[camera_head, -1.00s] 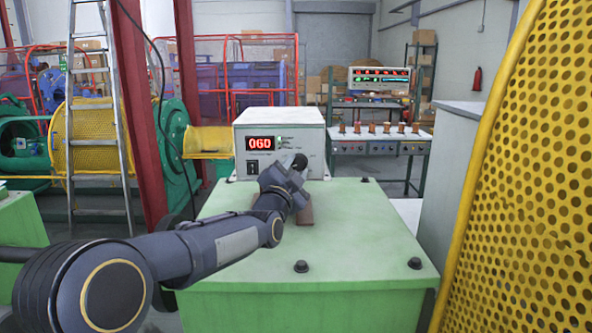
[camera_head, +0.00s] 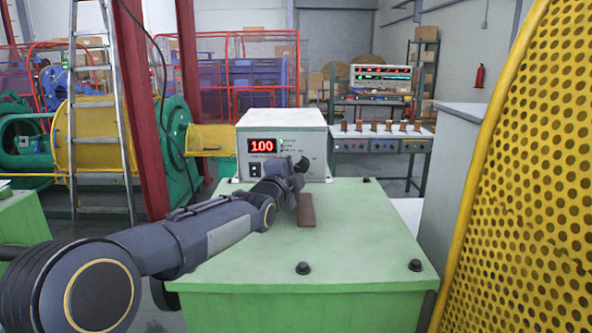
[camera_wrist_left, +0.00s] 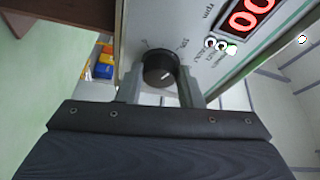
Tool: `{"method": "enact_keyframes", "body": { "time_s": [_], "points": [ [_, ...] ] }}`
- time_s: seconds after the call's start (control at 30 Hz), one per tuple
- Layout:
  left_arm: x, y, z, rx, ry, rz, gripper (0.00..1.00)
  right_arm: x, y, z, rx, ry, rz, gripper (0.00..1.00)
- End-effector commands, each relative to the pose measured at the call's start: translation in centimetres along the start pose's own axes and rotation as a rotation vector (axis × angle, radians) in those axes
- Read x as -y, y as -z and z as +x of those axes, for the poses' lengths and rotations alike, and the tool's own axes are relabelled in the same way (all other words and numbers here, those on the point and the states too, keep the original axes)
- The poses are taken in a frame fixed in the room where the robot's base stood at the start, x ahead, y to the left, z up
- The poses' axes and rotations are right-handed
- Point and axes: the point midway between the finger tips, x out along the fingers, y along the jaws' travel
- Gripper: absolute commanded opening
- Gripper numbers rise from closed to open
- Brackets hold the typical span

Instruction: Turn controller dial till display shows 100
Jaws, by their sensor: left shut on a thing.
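The black dial (camera_wrist_left: 161,68) shows in the left wrist view, on the controller's face, with a light pointer line. The display's last digits (camera_wrist_left: 250,14) also show there, cut off by the frame edge. My left gripper (camera_wrist_left: 160,82) is shut on the dial, one finger on each side of it. In the head view my left arm and wrist (camera_head: 290,172) cover the dial. My right gripper is not in view.
A brown block (camera_head: 306,210) lies on the green cabinet (camera_head: 350,235) next to my left wrist. Black bolt heads stand at the cabinet's corners. A yellow perforated guard (camera_head: 525,170) fills the right side. A ladder (camera_head: 100,120) stands at the left.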

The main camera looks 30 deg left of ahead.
Motion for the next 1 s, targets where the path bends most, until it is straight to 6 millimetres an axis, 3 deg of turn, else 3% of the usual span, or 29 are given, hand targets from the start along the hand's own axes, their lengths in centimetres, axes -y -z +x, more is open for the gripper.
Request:
{"method": "enact_keyframes", "body": {
  "time_s": [0.3, 0.33, 0.5, 0.8, 1.0],
  "points": [
    [-0.1, 0.1, 0.0, -0.001, -0.004, 0.000, 0.10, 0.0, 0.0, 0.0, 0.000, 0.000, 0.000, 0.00],
    [-0.1, 0.1, 0.0, -0.001, -0.004, 0.000, 0.34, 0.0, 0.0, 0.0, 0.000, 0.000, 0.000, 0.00],
    [-0.1, 0.1, 0.0, -0.001, -0.003, 0.000, 0.55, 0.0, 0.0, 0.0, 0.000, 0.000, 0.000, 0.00],
    [0.0, 0.0, -0.2, -0.001, 0.000, -0.001, 0.55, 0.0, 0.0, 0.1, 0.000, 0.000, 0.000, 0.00],
    [-0.1, 0.0, -3.0, -0.002, 0.002, -0.004, 0.55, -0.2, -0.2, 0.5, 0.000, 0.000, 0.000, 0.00]
  ]
}}
